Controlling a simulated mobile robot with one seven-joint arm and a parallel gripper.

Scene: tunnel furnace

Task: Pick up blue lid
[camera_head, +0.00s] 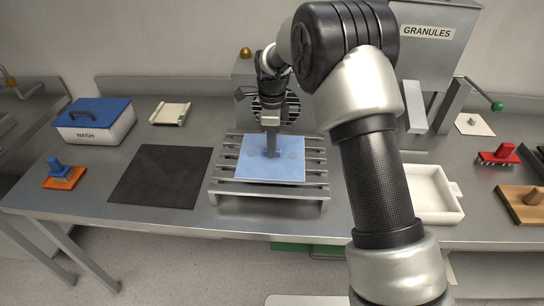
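A blue lid (99,106) with a dark handle lies on a white box marked WASH (112,133) at the left of the bench. My gripper (271,153) is well to the right of this lid, pointing down over a light blue square sheet (289,168) on a slatted metal rack. The fingertips overlap the sheet in view. I cannot tell whether they touch it or hold anything. The fingers appear as one narrow dark shape, so their opening does not show.
A black mat (162,175) lies between box and rack. An orange-based brush (64,176) stands front left, and a cream pad (170,114) lies behind. A white tray (430,215), a red brush (498,155) and a GRANULES hopper (433,50) are at right.

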